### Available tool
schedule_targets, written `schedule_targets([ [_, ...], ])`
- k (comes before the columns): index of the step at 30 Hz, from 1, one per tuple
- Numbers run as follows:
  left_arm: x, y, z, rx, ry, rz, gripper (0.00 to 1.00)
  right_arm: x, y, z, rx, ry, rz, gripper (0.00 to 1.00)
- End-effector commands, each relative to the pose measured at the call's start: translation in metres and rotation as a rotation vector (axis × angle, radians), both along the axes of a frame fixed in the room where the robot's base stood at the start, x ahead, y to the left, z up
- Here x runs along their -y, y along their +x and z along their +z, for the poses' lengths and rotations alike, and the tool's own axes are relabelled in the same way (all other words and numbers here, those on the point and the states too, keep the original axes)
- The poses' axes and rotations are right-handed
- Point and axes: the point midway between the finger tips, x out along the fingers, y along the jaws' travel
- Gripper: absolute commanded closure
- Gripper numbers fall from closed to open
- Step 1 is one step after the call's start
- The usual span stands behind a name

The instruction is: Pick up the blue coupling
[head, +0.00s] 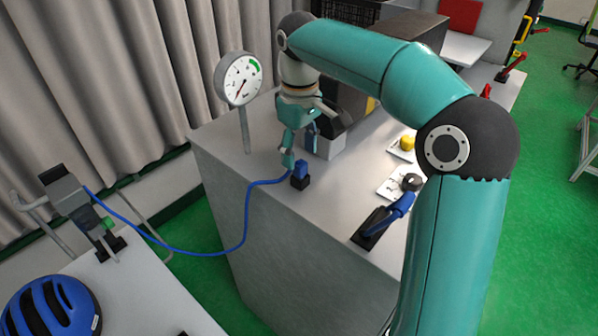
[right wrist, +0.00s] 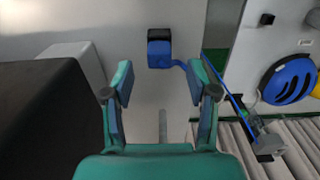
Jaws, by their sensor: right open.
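The blue coupling (head: 300,169) stands on a small black base near the left edge of the grey bench top (head: 335,190). A blue hose runs from it to the left. In the right wrist view the coupling (right wrist: 159,50) lies ahead of the fingertips, roughly centred between them. My right gripper (head: 298,150) points down just above and beside the coupling in the head view. Its fingers are apart and empty; in the right wrist view a clear gap shows between the open fingers (right wrist: 158,84). My left gripper is not in view.
A round dial gauge (head: 239,79) on a post stands behind the coupling. A blue-handled lever (head: 388,217) sits to its right, near cards holding a yellow knob (head: 407,143) and a dark knob (head: 411,182). The hose (head: 247,215) hangs across to a grey device (head: 68,193); a blue helmet (head: 48,307) lies below it.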

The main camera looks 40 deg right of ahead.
Motion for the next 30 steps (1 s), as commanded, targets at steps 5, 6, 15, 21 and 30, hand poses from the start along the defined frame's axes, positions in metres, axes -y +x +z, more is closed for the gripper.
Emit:
schedule_targets([
  [5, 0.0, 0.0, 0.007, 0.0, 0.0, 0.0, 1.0, 0.001, -0.002, -0.024, -0.005, 0.001, -0.001, 0.42],
  [6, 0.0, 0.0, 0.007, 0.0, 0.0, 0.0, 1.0, 0.001, -0.002, -0.03, -0.005, 0.001, -0.001, 0.42],
  [15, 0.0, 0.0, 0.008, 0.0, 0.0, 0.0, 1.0, 0.001, -0.001, -0.044, -0.001, 0.0, -0.002, 0.42],
  [21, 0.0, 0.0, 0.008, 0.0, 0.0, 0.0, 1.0, 0.001, -0.002, -0.043, -0.001, 0.0, -0.003, 0.62],
  [30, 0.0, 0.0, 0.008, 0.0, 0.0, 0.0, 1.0, 0.002, -0.002, -0.043, -0.001, 0.0, -0.003, 0.91],
])
